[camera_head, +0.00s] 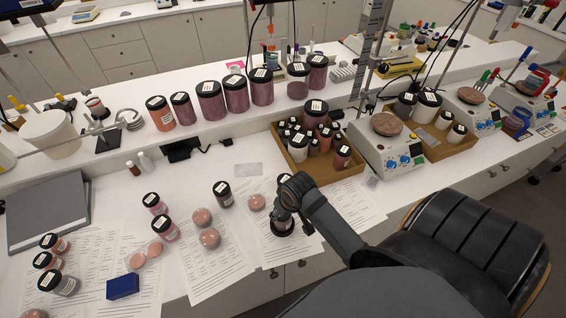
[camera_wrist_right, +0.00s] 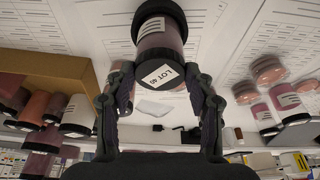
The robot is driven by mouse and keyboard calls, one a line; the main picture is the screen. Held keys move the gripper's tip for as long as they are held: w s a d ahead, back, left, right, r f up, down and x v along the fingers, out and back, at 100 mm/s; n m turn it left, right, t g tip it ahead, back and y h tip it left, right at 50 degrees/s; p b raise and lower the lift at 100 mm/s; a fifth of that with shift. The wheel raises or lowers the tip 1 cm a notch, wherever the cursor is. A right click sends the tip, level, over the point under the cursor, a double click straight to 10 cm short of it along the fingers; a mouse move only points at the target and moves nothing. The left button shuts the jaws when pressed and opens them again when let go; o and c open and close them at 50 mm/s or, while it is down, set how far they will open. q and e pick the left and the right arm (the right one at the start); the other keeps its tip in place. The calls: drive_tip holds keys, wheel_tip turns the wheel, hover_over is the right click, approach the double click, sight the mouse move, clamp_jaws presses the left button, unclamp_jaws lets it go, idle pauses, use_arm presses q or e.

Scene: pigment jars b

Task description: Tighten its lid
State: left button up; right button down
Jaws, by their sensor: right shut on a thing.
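My right gripper (camera_head: 284,212) reaches down over the worktop at the centre. In the right wrist view its fingers (camera_wrist_right: 158,74) are shut on the black lid (camera_wrist_right: 152,58) of a pigment jar, one finger on each side. The lid has a white label reading LOT 40. The jar (camera_wrist_right: 158,36) has a dusky pink body with a white label. In the head view the jar (camera_head: 284,228) is mostly hidden under the gripper and appears upright over a printed sheet. How tightly the lid sits cannot be seen. My left gripper is not in view.
A cardboard box (camera_head: 325,178) of small jars stands just behind the gripper. A lone dark-lidded jar (camera_head: 222,194) and pinkish round dishes (camera_head: 257,202) are to its left. A hotplate (camera_head: 388,150) is at the right.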

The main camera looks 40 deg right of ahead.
drive_tip(key=shift+m, duration=0.6)
drive_tip(key=shift+c, duration=2.1)
unclamp_jaws()
drive_tip(key=shift+r, duration=0.25)
drive_tip(key=v, duration=1.1)
drive_tip(key=shift+a+r, duration=0.15)
drive_tip(key=shift+r, duration=0.1)
drive_tip(key=shift+s, duration=0.15)
